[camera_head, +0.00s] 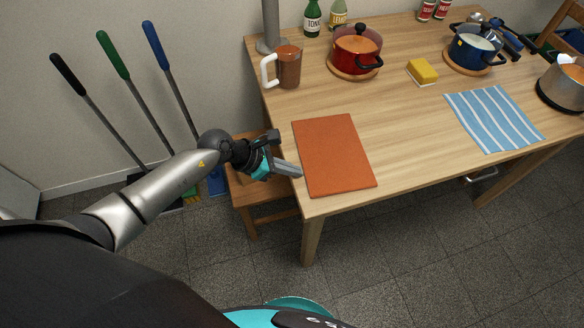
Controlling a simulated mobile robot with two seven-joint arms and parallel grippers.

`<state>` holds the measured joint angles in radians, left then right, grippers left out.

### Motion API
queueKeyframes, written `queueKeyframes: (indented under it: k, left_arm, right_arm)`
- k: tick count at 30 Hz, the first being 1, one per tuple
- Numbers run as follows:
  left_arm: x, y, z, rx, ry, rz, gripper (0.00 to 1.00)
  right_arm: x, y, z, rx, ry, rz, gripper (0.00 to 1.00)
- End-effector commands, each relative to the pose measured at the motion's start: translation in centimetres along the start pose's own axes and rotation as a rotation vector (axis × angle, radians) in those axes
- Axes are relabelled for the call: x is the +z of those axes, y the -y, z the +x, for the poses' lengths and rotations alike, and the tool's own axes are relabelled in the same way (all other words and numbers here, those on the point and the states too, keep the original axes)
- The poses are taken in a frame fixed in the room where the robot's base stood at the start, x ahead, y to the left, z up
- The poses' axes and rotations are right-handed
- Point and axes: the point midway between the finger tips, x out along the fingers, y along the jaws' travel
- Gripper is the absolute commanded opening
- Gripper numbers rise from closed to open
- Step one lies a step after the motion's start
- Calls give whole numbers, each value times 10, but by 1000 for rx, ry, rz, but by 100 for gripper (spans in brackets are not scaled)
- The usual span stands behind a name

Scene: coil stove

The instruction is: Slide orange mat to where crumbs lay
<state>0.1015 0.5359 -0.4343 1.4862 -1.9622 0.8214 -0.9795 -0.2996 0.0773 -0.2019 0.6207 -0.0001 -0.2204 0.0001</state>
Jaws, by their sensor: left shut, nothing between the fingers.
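The orange mat (335,155) lies flat on the left part of the wooden table (400,125), close to its left and front edges. My left gripper (298,171) is shut and empty. Its fingertips are at the mat's left edge, near the table's left edge; I cannot tell whether they touch the mat. No crumbs can be made out on the table. My right gripper is not in view.
A brown pitcher (288,70), red pot (356,52), yellow sponge (423,71) and blue pot (474,48) stand behind. The tabletop between mat and cloth is bare. A stool (250,192) stands left.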

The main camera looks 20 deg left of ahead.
Motion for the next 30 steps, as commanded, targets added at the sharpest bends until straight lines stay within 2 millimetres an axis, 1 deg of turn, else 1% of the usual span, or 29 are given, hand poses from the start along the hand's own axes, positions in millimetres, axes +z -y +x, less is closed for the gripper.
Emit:
queueKeyframes:
  k: [7,11,20,26,30]
  left_arm:
    - [1,0,1,0,1,0,0]
    - [12,0,11,-1,4,1,0]
    - [60,0,61,-2,4,3,0]
    - [94,0,96,-1,4,2,0]
    - [116,0,120,-1,3,3,0]
  right_arm:
    - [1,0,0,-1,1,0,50]
    - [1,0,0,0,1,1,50]
    - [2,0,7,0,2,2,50]
    - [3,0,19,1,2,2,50]
    - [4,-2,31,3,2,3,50]
